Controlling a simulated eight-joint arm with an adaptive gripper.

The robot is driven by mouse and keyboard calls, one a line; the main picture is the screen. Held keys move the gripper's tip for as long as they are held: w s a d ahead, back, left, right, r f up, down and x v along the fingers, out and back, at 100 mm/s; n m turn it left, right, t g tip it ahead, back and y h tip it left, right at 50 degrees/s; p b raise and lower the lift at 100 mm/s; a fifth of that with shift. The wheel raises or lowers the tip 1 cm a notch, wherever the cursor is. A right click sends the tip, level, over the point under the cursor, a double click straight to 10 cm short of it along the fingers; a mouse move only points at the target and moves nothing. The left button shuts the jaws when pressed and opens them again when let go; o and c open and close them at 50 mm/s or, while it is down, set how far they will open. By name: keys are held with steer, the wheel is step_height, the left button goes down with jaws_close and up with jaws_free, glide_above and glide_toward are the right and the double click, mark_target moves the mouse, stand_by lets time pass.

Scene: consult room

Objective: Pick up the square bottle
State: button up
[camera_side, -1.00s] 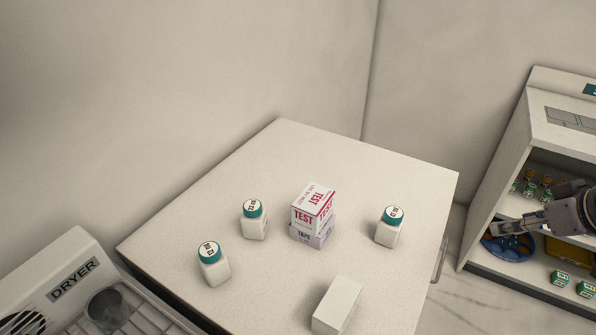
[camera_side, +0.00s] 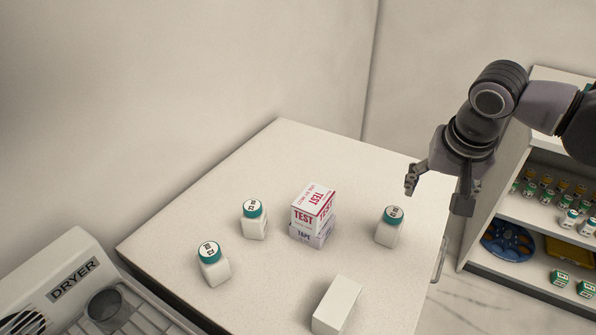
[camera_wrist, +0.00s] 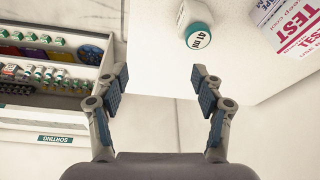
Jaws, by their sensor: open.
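Three white square bottles with teal caps stand upright on the pale table (camera_side: 225,190). The right square bottle (camera_side: 388,234) is nearest my gripper; the middle bottle (camera_side: 255,228) and left bottle (camera_side: 216,273) stand farther away. My gripper (camera_side: 437,195) is open and empty, above the table's right edge, above and to the right of the right bottle. In the wrist view my gripper's fingers (camera_wrist: 160,80) are spread wide, and one bottle (camera_wrist: 190,16), with its labelled cap, lies beyond the right fingertip, not between the fingers.
A plain white box (camera_side: 337,305) lies at the front. A dryer (camera_side: 75,278) stands at left, a stocked shelf unit (camera_side: 520,205) at right.

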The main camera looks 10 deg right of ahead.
steer(key=m+h, duration=0.1)
steer(key=m, duration=0.1)
glide_toward(393, 215)
steer(key=f, duration=0.1)
steer(key=x, duration=0.5)
steer(key=shift+w+d+f, duration=0.2)
steer(key=shift+w+d, duration=0.1)
steer(key=shift+d, duration=0.2)
steer(key=shift+a+x, duration=0.15)
steer(key=shift+x, duration=1.2)
steer(key=shift+a+x, duration=0.1)
steer(key=shift+x, duration=1.3)
steer(key=shift+s, duration=0.1)
steer(key=c, duration=1.2)
